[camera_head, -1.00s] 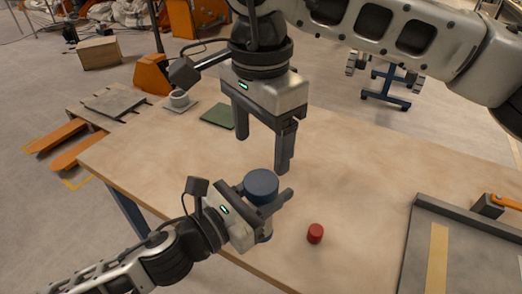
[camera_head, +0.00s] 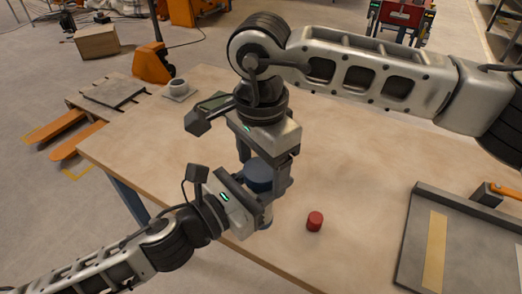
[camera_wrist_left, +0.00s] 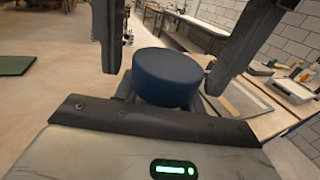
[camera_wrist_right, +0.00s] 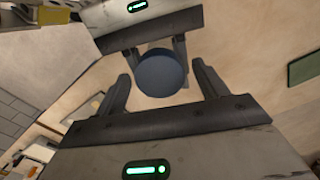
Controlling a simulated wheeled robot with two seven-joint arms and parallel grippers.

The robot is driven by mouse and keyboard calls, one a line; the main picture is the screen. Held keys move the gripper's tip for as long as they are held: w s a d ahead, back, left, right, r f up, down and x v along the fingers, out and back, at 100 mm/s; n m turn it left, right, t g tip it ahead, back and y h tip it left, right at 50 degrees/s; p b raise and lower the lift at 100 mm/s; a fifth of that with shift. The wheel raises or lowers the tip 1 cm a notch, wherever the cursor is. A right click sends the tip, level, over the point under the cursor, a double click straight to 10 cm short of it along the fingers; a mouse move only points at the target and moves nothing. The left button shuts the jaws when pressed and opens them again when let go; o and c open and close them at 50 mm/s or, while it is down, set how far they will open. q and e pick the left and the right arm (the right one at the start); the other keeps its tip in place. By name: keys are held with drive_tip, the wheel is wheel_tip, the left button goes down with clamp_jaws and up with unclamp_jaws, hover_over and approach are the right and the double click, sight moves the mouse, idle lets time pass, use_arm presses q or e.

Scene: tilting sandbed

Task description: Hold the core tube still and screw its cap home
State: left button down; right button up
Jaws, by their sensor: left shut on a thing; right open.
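The dark blue cap (camera_head: 258,176) sits on top of the core tube (camera_head: 266,217), near the table's front edge. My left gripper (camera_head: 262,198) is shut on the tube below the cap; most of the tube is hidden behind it. My right gripper (camera_head: 264,170) is open and points down over the cap. In the left wrist view its two fingers stand on either side of the cap (camera_wrist_left: 165,72), apart from it. In the right wrist view the cap (camera_wrist_right: 161,74) lies between the open fingers. The thread is hidden.
A small red cylinder (camera_head: 315,221) stands on the table right of the tube. A grey tray (camera_head: 410,240) with a yellow strip lies at the right, with an orange-handled tool by it.

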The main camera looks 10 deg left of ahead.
drive_tip(key=shift+c, duration=0.3)
drive_tip(key=c, duration=1)
drive_tip(key=m, duration=0.5)
drive_tip(key=o, duration=1.2)
drive_tip(key=shift+c, duration=0.2)
wheel_tip(320, 180, up, 12)
